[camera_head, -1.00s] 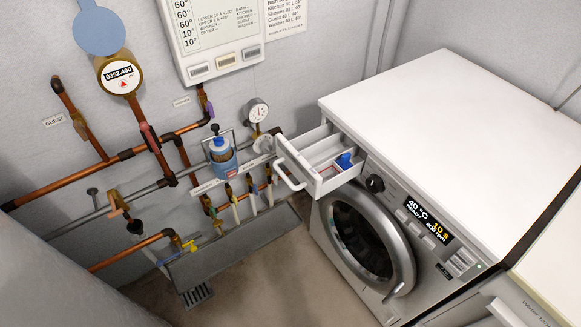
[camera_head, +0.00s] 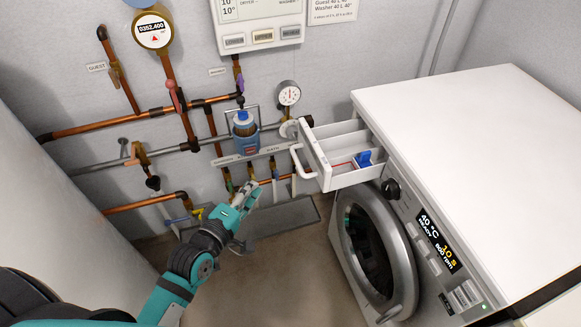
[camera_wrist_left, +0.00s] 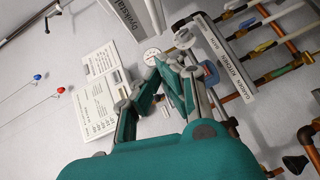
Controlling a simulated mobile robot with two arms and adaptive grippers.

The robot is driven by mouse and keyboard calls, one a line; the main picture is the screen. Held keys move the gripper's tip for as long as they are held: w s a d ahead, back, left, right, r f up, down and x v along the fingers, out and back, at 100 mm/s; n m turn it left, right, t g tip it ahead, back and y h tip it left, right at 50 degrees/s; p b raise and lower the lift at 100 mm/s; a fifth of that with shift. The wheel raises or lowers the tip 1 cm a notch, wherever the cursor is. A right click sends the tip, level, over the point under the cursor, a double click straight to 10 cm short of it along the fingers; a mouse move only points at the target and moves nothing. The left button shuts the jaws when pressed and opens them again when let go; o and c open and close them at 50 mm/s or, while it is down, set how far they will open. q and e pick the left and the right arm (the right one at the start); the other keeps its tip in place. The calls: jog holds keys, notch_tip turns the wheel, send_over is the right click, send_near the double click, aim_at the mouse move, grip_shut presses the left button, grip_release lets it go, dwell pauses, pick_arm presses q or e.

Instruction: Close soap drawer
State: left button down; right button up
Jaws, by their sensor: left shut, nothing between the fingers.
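The soap drawer (camera_head: 345,176) is pulled out of the upper left of the washing machine's front in the head view. It is white, with a loop handle (camera_head: 299,161) on its front and a blue insert (camera_head: 364,158) inside. The washing machine (camera_head: 398,235) has a round door below. My left gripper (camera_head: 249,194), teal and grey, is left of and below the drawer in the picture, apart from it. It is shut and empty, and it also shows in the left wrist view (camera_wrist_left: 176,62). My right gripper is in neither view.
Copper pipes (camera_head: 120,124), a blue-capped filter (camera_head: 244,132) and a pressure gauge (camera_head: 289,93) are on the wall behind my left gripper. A floor trough (camera_head: 285,217) lies below them. The floor before the machine is clear.

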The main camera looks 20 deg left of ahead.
pick_arm(q)
jog(key=x, duration=0.4)
jog(key=d+x, duration=0.1)
jog(key=x, duration=0.3)
jog(key=d+x, duration=0.1)
jog(key=x, duration=0.3)
jog(key=shift+w+d+f, duration=0.1)
jog(key=shift+d+f, duration=0.1)
jog(key=shift+d, duration=0.1)
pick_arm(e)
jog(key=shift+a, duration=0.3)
